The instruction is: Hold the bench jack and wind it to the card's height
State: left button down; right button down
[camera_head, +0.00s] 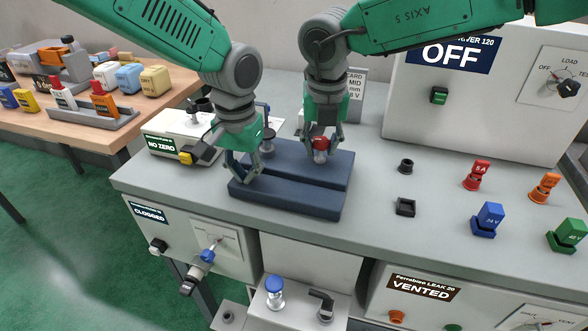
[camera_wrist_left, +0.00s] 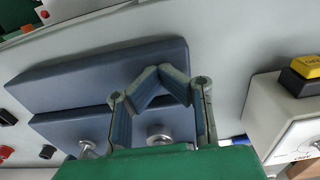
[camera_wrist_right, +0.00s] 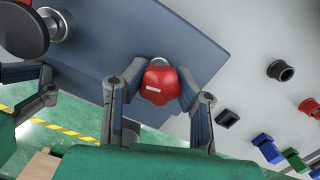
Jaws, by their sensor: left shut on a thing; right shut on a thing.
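The bench jack (camera_head: 290,197) is a dark blue body with two long slabs and a groove between them, lying on the grey bench. My left gripper (camera_head: 252,168) is at its left end, shut on the jack; the left wrist view shows the fingers against the blue body (camera_wrist_left: 90,75). A red knob (camera_head: 320,143) stands on a silver stem at the jack's back right. My right gripper (camera_head: 322,135) is shut on this knob, which sits between its fingers in the right wrist view (camera_wrist_right: 160,85). The card (camera_head: 356,82), reading MID, stands behind, partly hidden by my right arm.
A dark round-topped post (camera_head: 267,138) stands near the jack's back left. A NO ZERO box (camera_head: 178,143) is at left, and a large white OFF cabinet (camera_head: 440,95) at back right. Black sockets (camera_head: 405,166) and coloured plugs (camera_head: 487,220) lie right. Bench between jack and sockets is clear.

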jog(key=shift+m, duration=1.2)
jog(key=m, duration=0.3)
jog(key=shift+m+h, duration=0.3)
jog(key=shift+r+m, duration=0.1)
jog(key=shift+m, duration=0.6)
jog(key=m, duration=0.4)
jog(key=shift+g+h, duration=0.3)
jog(key=shift+m, duration=0.5)
jog(key=m, duration=0.5)
jog(key=shift+g, duration=0.4)
